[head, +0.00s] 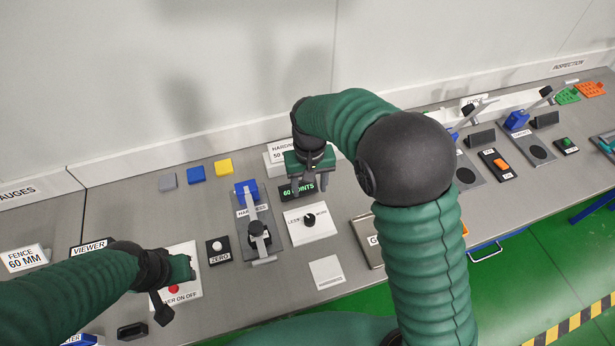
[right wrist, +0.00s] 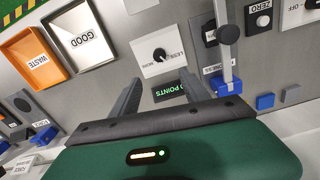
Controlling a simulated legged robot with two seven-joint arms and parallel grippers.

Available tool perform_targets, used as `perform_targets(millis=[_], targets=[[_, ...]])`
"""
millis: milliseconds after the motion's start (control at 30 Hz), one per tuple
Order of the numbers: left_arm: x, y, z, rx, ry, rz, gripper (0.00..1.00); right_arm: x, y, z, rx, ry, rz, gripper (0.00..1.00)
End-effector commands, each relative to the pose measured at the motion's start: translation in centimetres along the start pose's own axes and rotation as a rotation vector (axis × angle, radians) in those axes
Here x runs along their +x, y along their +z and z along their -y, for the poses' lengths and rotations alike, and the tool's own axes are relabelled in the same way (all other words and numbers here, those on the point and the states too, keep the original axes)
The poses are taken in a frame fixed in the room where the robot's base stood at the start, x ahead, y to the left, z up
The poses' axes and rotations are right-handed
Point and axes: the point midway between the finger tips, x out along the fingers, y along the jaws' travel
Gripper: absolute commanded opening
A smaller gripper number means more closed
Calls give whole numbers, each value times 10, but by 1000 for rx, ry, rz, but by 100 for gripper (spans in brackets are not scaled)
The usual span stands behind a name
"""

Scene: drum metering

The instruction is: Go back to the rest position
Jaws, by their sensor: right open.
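My right gripper (head: 309,187) hangs over the bench with its fingers pointing down, beside the dark display reading "60 POINTS" (head: 291,193). Its two fingers are apart with nothing between them, as the right wrist view (right wrist: 163,92) also shows. Whether the fingertips touch the bench I cannot tell. My left gripper (head: 176,284) is at the lower left, over the white panel with a red button (head: 188,252); its fingers are too unclear to tell their state.
The hardness tester (head: 245,200) with its lever stands left of my right gripper. A dial panel (head: 325,222) lies just right. The right wrist view shows an orange WASTE tray (right wrist: 59,75) and a GOOD tray (right wrist: 104,58). Blue and yellow blocks (head: 224,167) sit behind.

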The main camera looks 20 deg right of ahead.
Motion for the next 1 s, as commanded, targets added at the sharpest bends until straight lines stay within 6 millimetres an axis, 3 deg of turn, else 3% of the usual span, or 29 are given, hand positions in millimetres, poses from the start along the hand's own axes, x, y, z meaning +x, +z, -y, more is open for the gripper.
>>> perform_targets(millis=[167, 267, 500, 633, 1000], targets=[[0, 0, 0, 0, 0, 0, 36, 0, 1, -1, 0, -1, -1, 54], [6, 1, 0, 0, 0, 0, 36, 3, 14, -11, 0, -9, -25, 54], [27, 6, 0, 0, 0, 0, 36, 19, 105, -55, -43, -21, -175, 54], [31, 7, 0, 0, 0, 0, 36, 27, 139, -66, -70, -12, -226, 54], [30, 7, 0, 0, 0, 0, 36, 28, 145, -67, -77, -9, -233, 54]])
